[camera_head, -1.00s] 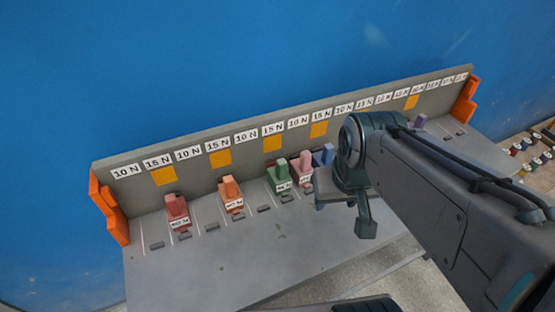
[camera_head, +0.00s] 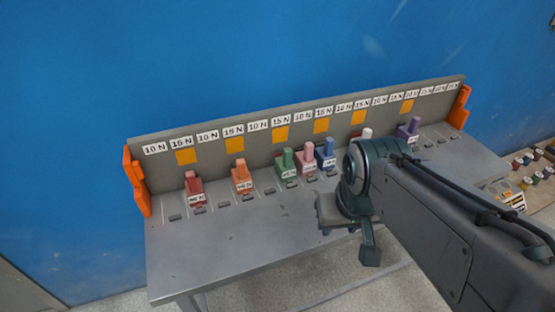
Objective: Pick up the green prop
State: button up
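The green prop (camera_head: 287,163) stands upright on the grey bench, left of the pink prop (camera_head: 308,157), with a small white label on its front. My gripper (camera_head: 368,250) hangs in front of the bench, to the right of and nearer than the green prop, and apart from it. Its fingers are small and partly hidden by its own body, so I cannot tell whether they are open or shut. I see nothing held in it.
The grey bench (camera_head: 225,250) also carries a red prop (camera_head: 195,187), an orange prop (camera_head: 241,177), a blue prop (camera_head: 326,152) and a purple prop (camera_head: 409,129). A labelled back panel (camera_head: 210,152) runs behind them. The bench front is clear at left.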

aim_at(286, 169)
jog(key=u, duration=0.95)
jog(key=i, duration=0.5)
jog(key=z, duration=1)
